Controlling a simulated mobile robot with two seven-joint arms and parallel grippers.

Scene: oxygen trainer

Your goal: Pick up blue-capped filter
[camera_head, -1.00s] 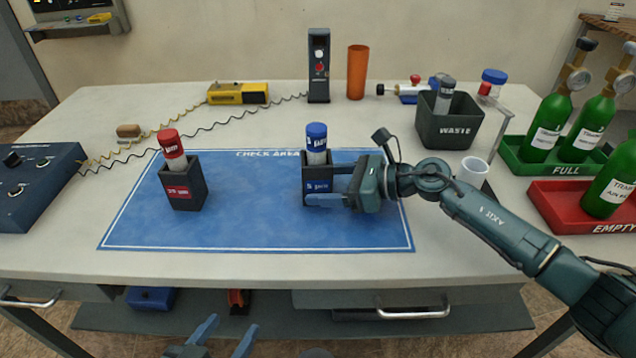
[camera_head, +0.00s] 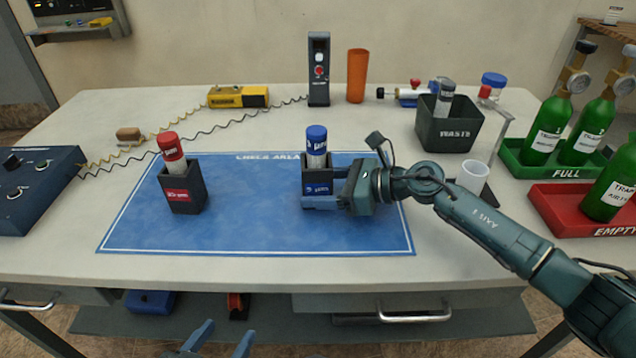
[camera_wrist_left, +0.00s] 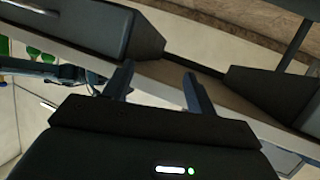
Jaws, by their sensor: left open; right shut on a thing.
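The blue-capped filter (camera_head: 316,147) stands upright in a dark holder with a blue label (camera_head: 318,184), on the blue check-area mat (camera_head: 250,225). My right gripper (camera_head: 322,187) reaches in from the right, low at the holder, and is shut on the holder, below the filter. Part of the holder's right side is hidden by the gripper. A red-capped filter (camera_head: 171,150) stands slightly tilted in a similar holder with a red label (camera_head: 183,190), further left. My left gripper (camera_head: 222,342) is open and empty at the bottom edge, in front of the table; its two fingers also show in the left wrist view (camera_wrist_left: 157,85).
A waste bin (camera_head: 449,132) holding a grey-capped filter and a white cup (camera_head: 472,176) stand right of the mat. Green bottles stand in the green tray (camera_head: 560,172) and red tray (camera_head: 570,222). The mat between the two holders is clear.

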